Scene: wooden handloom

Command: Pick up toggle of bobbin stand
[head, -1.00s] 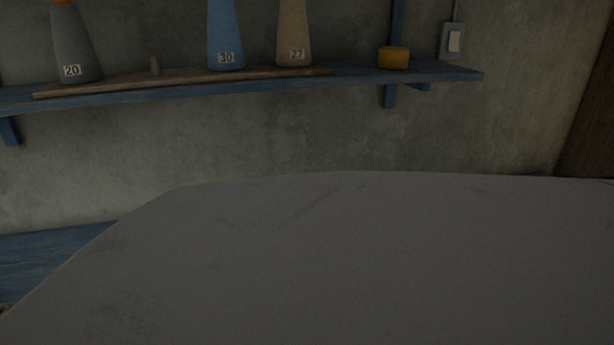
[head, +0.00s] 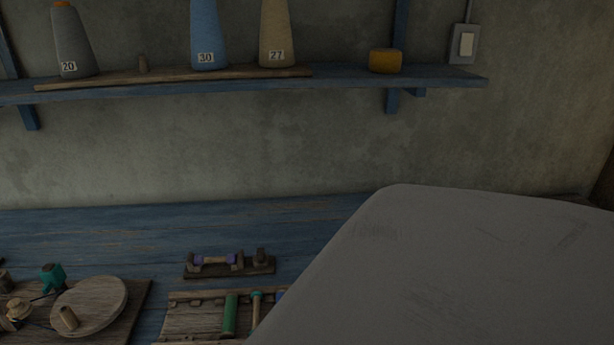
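A small dark wooden stand (head: 247,268) with a purple-ended bobbin (head: 215,262) lying across it sits on the blue bench; it looks like the bobbin stand. A small upright wooden piece (head: 261,256) at its right end may be the toggle, but it is too small and dim to be sure. My gripper is not in view. A large grey part of my own body covers the lower right and hides the bench there.
The blue bench (head: 300,219) runs along the wall. A wooden rack (head: 190,322) with a green bobbin (head: 230,315) is partly hidden. At left is a board with a round wooden disc (head: 100,290). A wall shelf (head: 340,86) holds yarn cones and a yellow block.

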